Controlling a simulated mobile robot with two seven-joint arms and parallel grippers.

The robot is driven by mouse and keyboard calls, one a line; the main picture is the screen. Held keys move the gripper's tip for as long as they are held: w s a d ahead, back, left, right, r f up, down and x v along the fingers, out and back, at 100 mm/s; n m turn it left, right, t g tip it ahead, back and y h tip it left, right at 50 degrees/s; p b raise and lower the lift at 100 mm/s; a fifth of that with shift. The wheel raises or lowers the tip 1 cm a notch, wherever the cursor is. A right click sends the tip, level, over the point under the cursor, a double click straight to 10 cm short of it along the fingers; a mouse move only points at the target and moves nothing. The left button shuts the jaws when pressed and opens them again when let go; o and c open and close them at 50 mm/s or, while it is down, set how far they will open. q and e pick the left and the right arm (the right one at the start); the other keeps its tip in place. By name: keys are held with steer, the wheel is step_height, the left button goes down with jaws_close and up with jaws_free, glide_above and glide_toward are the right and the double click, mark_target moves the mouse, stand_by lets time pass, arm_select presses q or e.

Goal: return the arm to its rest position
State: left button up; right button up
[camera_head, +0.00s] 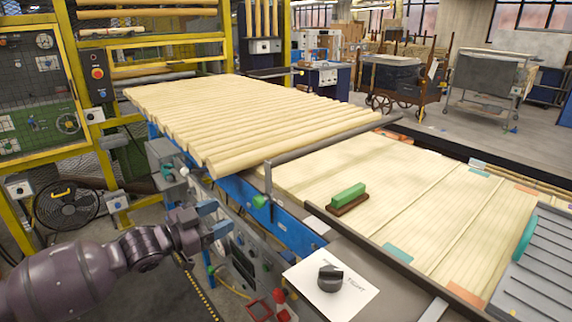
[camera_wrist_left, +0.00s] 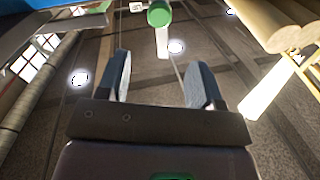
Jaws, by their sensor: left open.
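My left arm comes in from the lower left in the head view. Its gripper (camera_head: 215,220) is beside the blue side rail of the line, near the control panel. In the left wrist view the two fingers (camera_wrist_left: 158,82) stand wide apart with nothing between them, so the gripper is open and empty. A green knob (camera_wrist_left: 159,13) shows beyond the fingertips in that view. My right gripper is in neither view.
Turned wood rods (camera_head: 240,110) lie in a row on the line. A green-handled block (camera_head: 348,198) rests on pale boards (camera_head: 400,190).

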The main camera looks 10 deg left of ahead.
arm_select(q)
steer(key=s+f+n+g+y, duration=0.3)
steer(key=s+f+n+y, duration=0.6)
steer(key=s+f, duration=1.9)
steer(key=shift+s+a+n+y, duration=0.15)
steer(key=shift+s+n+y, duration=0.25)
steer(key=shift+y, duration=0.6)
steer(key=shift+s, duration=0.1)
